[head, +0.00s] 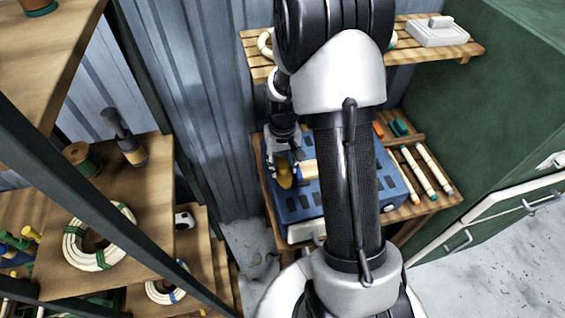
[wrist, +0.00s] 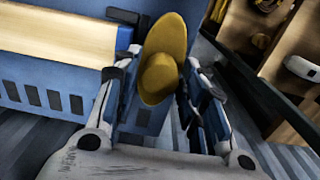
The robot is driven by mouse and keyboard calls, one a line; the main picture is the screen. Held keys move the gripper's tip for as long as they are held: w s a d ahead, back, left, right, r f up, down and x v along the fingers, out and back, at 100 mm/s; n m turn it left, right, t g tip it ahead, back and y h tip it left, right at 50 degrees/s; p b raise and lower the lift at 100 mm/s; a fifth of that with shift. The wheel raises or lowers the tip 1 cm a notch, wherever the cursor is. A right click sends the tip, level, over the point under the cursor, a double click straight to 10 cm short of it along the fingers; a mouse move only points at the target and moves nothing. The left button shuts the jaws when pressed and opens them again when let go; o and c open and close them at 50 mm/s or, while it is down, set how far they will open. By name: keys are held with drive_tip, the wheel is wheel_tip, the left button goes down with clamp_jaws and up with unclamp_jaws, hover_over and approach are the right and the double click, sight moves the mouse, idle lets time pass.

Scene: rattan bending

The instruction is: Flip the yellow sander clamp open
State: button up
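The yellow sander clamp (wrist: 162,62) is a rounded yellow piece at the side of the blue sander (wrist: 60,75), by the end of a pale wooden strip (wrist: 60,32). In the head view, the clamp (head: 284,176) shows at the left part of the blue sander (head: 300,205). My gripper (wrist: 160,85) is open, with one finger on each side of the clamp. The right finger looks very near the clamp; I cannot tell whether it touches. In the head view, my gripper (head: 287,160) is partly hidden, and my arm covers the middle of the sander.
The sander stands on a slatted wooden shelf (head: 440,203) with several pale rods (head: 425,172) at right. An upper shelf (head: 462,50) hangs above. A rack with a coil (head: 98,238) stands left; a green cabinet (head: 490,110) stands right.

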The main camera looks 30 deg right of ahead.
sight(282, 164)
drive_tip(key=shift+o, duration=0.8)
wheel_tip(282, 164, up, 12)
idle(0.4)
